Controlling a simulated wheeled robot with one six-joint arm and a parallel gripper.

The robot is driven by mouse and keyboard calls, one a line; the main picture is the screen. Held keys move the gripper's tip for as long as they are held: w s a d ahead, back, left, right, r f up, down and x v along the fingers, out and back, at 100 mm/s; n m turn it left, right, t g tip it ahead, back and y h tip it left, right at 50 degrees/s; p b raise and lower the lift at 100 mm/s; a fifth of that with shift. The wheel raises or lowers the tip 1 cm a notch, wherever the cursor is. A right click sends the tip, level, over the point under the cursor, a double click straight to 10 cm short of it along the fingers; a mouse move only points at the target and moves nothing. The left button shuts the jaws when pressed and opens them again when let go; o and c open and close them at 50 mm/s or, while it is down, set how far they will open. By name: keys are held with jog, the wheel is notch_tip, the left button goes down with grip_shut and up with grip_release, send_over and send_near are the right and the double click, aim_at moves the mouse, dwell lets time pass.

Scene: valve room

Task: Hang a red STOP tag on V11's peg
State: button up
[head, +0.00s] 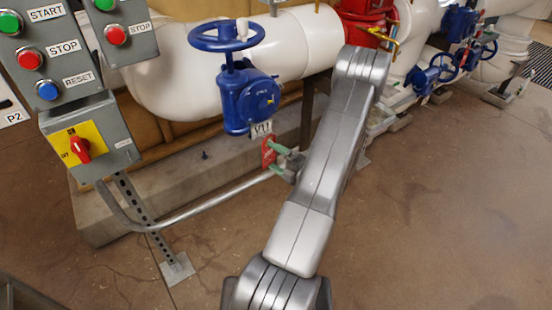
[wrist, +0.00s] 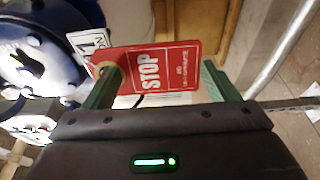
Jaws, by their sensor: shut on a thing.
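The red STOP tag (head: 268,152) is in my gripper (head: 282,158), just below the V11 plate (head: 262,129). V11 is the blue valve (head: 246,98) with a handwheel on the white pipe. In the wrist view the tag (wrist: 172,70) spans the two green fingers, its white STOP lettering turned sideways. Its holed end points left, close to the V11 plate (wrist: 90,41) and the blue valve body (wrist: 35,65). I cannot make out V11's peg, nor whether the tag touches it.
A grey control box (head: 85,140) with a red switch stands at left, under START/STOP button boxes (head: 58,50). A bent grey conduit (head: 200,212) runs below the gripper. A concrete plinth (head: 120,225) lies under the pipe. More blue valves (head: 425,80) stand at right.

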jog(key=o, duration=1)
jog(key=shift+c, duration=0.2)
jog(key=v, duration=1.4)
jog(key=shift+w+a, duration=0.1)
jog(key=shift+a, duration=0.05)
jog(key=x, duration=1.3)
jog(key=shift+w+a, duration=0.2)
jog(key=shift+a, duration=0.05)
jog(key=shift+s, duration=0.1)
